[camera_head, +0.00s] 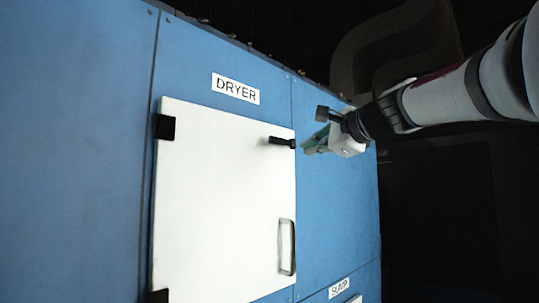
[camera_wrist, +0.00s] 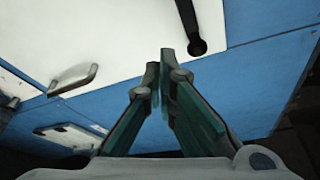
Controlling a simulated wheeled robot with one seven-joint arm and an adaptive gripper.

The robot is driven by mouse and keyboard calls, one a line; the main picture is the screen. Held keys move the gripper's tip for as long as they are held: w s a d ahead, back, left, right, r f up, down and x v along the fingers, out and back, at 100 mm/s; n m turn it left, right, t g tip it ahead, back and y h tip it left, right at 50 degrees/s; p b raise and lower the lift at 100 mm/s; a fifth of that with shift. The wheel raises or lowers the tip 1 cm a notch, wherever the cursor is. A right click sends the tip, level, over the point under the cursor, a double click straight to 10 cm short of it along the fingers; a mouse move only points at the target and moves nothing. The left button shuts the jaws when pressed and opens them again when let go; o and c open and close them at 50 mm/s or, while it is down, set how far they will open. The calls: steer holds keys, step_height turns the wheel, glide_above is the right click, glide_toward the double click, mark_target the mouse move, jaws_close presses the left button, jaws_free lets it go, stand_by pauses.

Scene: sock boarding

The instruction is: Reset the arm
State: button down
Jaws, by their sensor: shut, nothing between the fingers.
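My gripper (camera_head: 306,146) is at the upper right of the white dryer door in the head view, just right of the door's black latch (camera_head: 282,141). In the wrist view my gripper (camera_wrist: 160,62) has its green-sided fingers together at the tips, with nothing between them. The white door (camera_head: 215,200) looks closed against the blue dryer cabinet (camera_head: 85,140). The latch also shows in the wrist view (camera_wrist: 188,22), ahead of the fingertips and apart from them in the picture. How far the fingertips are from the panel is hard to tell.
A grey door handle (camera_head: 287,247) stands out at the door's lower right; it also shows in the wrist view (camera_wrist: 73,79). A "SUMP" label (camera_head: 339,288) sits lower right on the cabinet. A dark duct (camera_head: 375,45) is behind. Right of the cabinet is dark.

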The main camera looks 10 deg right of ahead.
stand_by(0.4)
steer(key=s+a+f+n+g+h, duration=0.1)
steer(key=s+f+n+g+h, duration=0.1)
steer(key=s+f+n+g, duration=0.3)
steer(key=s+a+f+n+g+h, duration=0.1)
steer(key=s+f+n+g+h, duration=0.2)
steer(key=s+f+n, duration=1)
steer(key=s+f+g, duration=0.1)
steer(key=s+f, duration=0.6)
steer(key=f, duration=0.3)
steer(key=s+f+g, duration=0.1)
steer(key=s+f, duration=0.6)
steer(key=f, duration=0.4)
steer(key=shift+s+f+n, duration=0.15)
steer(key=shift+s+n, duration=0.15)
steer(key=shift+n, duration=0.1)
